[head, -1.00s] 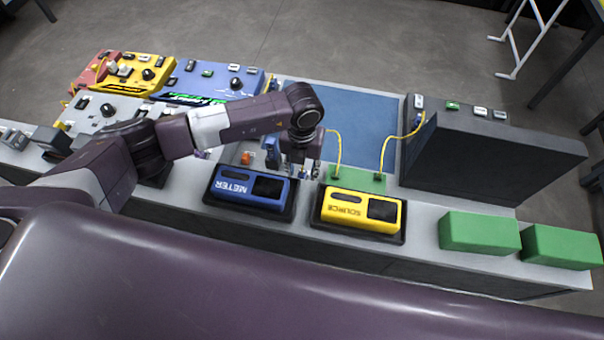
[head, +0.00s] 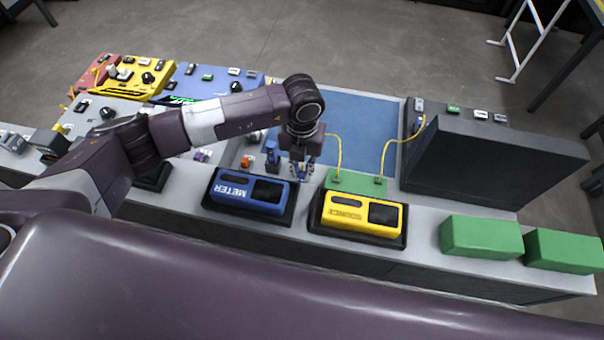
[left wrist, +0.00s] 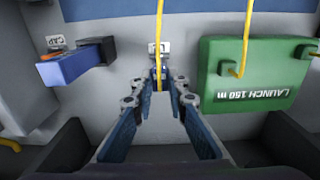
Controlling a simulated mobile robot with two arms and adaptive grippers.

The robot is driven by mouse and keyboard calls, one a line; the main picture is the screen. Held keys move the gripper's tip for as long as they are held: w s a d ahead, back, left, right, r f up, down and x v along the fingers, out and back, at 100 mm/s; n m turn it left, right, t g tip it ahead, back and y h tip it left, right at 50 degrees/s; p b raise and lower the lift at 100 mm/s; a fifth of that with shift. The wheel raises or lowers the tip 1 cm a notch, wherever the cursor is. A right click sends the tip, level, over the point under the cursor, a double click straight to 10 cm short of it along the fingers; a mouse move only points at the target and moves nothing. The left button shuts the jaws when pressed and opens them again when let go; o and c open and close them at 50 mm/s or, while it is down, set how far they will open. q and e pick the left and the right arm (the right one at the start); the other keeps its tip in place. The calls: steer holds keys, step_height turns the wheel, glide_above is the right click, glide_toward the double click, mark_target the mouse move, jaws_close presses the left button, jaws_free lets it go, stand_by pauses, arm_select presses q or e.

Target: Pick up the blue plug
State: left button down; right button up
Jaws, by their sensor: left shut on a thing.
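My left gripper (head: 301,172) points down behind the gap between the blue meter and the yellow source box. In the left wrist view its two blue-padded fingers (left wrist: 160,82) close together at the lower end of a yellow cable (left wrist: 159,30). They are shut on the small plug at that end, which I take for the blue plug. The fingers hide most of it, so its colour is not clear. A small white label lies just beyond the fingertips. My right gripper is not in view.
The green launch box (left wrist: 255,75) is at right. The meter (head: 247,190) and source box (head: 359,212) stand in front. A blue mat (head: 355,120) lies behind; a dark case (head: 490,160) stands right.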

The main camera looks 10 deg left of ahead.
mark_target(302, 172)
arm_select(q)
step_height(302, 172, up, 17)
steer(key=b, duration=0.4)
steer(key=shift+r, duration=0.2)
steer(key=c, duration=2.4)
jaws_free()
jaws_close()
